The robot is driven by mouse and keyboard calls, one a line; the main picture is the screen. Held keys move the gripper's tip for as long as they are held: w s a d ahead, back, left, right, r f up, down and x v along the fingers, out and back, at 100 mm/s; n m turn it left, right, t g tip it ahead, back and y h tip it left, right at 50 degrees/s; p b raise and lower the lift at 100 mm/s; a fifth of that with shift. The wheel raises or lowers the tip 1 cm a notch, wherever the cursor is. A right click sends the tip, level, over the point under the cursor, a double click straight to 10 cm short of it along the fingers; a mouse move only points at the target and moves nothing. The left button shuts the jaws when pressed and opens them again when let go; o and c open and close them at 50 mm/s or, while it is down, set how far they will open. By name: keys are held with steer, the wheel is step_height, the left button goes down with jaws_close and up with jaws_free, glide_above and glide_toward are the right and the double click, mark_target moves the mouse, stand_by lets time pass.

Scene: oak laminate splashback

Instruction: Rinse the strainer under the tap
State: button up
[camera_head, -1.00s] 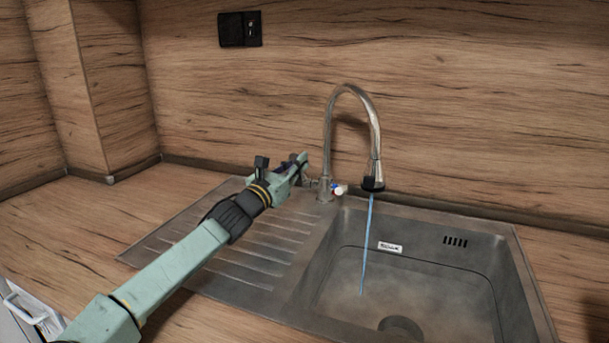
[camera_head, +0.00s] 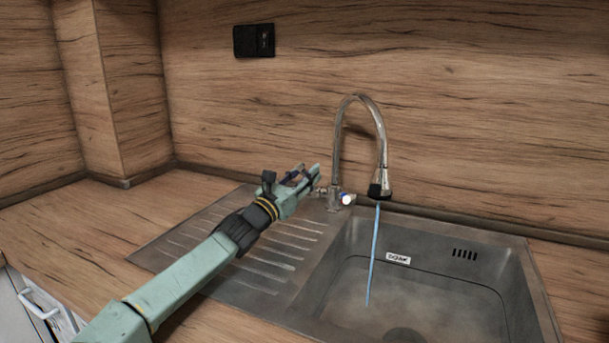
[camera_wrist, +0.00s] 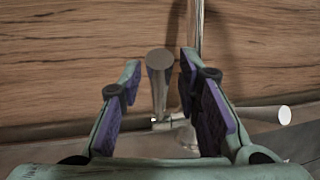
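The metal tap (camera_head: 338,140) stands at the back of the sink, with a curved neck and dark nozzle. A thin blue stream of water (camera_head: 374,255) falls from it into the basin (camera_head: 440,290). My gripper (camera_head: 307,172) is just left of the tap's base, above the drainboard. In the wrist view my gripper (camera_wrist: 160,66) is open. A grey lever-like rod (camera_wrist: 158,80) on the tap shows between its fingers, with gaps on both sides; whether it is in their depth I cannot tell. No strainer shows in any view.
The ribbed drainboard (camera_head: 225,260) left of the basin is empty. A white round knob (camera_head: 347,199) sits by the tap's base. The wooden splashback (camera_head: 480,100) is close behind, with a black socket (camera_head: 254,41). The left counter (camera_head: 80,240) is clear.

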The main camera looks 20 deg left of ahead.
steer(key=shift+s+a+f, duration=0.15)
steer(key=shift+s+a, duration=0.05)
steer(key=shift+s, duration=0.3)
steer(key=s+r+v, duration=0.1)
steer(key=r+v, duration=0.2)
steer(key=v, duration=1.2)
steer(key=shift+s, duration=0.2)
steer(key=shift+a+r, duration=0.1)
